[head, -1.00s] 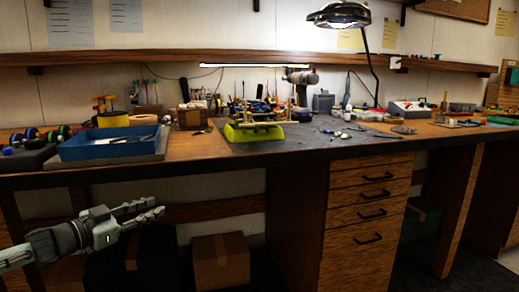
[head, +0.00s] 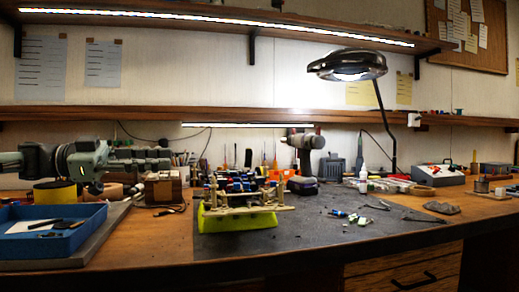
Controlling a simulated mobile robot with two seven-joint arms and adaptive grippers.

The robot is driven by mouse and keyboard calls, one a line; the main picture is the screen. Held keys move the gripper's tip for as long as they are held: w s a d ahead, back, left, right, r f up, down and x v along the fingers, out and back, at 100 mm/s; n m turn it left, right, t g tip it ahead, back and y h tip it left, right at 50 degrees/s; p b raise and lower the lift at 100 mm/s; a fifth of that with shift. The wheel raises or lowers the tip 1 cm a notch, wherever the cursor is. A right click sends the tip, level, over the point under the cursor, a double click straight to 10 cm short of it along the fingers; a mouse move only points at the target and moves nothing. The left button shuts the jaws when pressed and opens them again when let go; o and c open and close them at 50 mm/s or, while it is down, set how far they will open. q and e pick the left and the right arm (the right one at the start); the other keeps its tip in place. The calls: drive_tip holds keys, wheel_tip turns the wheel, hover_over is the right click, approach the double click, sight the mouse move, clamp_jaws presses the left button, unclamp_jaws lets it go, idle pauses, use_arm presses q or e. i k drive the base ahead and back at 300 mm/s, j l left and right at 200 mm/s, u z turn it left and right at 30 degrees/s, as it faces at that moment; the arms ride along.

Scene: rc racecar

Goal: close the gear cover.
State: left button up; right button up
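The RC racecar (head: 243,188) is a pale chassis with blue and dark parts, sitting on a bright yellow-green stand (head: 236,219) on the grey mat. The gear cover is too small to make out in the head view, so I cannot tell its position. My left gripper (head: 168,159) comes in from the left, above the bench and left of the car, apart from it, with its fingers pointing right. The fingers are seen nearly edge-on, so their opening is unclear. My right gripper is not in view.
A blue tray (head: 72,217) with dark tools lies at the front left. A wooden block (head: 163,189) stands left of the car. A drill (head: 306,152) and a lamp (head: 347,66) stand behind. Small parts and pliers lie right of the car; the mat's front (head: 330,240) is clear.

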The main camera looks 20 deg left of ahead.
sight(249, 151)
drive_tip(key=i, duration=1.1)
